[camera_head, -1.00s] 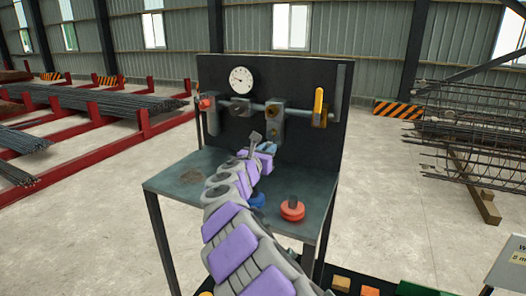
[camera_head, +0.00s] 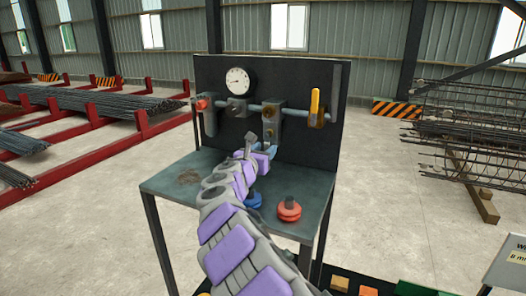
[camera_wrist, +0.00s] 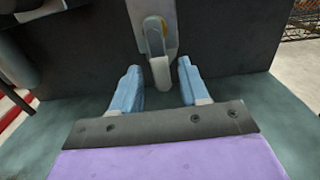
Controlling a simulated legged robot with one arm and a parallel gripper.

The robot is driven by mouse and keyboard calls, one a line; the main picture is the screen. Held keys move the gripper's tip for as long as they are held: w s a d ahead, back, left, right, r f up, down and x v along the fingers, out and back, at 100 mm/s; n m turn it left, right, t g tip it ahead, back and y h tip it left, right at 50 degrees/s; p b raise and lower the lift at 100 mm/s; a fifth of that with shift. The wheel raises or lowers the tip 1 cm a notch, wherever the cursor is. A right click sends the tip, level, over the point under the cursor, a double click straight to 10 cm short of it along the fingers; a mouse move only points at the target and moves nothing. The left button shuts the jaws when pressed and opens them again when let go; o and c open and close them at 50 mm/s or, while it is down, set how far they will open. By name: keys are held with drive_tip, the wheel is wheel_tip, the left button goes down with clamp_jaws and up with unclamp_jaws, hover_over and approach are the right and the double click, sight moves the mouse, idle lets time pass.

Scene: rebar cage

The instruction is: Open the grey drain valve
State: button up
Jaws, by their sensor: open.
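The grey drain valve has a short lever (camera_wrist: 159,68) hanging straight down from a grey block on the dark panel, with a brass-coloured part behind its top in the wrist view. In the head view its block (camera_head: 269,128) stands below the pipe, and the lever is largely hidden by my gripper. My gripper (camera_wrist: 160,80) is open, with one blue finger on each side of the lever's lower end. Gaps show between both fingers and the lever. In the head view my gripper (camera_head: 264,146) is at the foot of this block, just above the bench.
A yellow lever (camera_head: 315,102) stands upright to the right and a red knob (camera_head: 202,104) is at the left, below a round gauge (camera_head: 239,80). A blue knob (camera_head: 253,199) and a red knob (camera_head: 289,209) are on the bench (camera_head: 170,183) near my arm.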

sight(266, 137)
drive_tip(key=shift+r, duration=0.1)
wheel_tip(266, 137, up, 3)
drive_tip(key=shift+a+r, duration=0.1)
drive_tip(key=shift+r, duration=0.05)
drive_tip(key=shift+s+d+b, duration=0.25)
drive_tip(key=shift+s+b, duration=0.2)
drive_tip(key=shift+s, duration=0.2)
drive_tip(key=s+d+r+b, duration=0.1)
drive_tip(key=s+d+b, duration=0.1)
drive_tip(key=s, duration=1.2)
drive_tip(key=shift+d+r+b, duration=0.15)
drive_tip(key=shift+d+b, duration=0.25)
drive_tip(key=shift+d, duration=0.4)
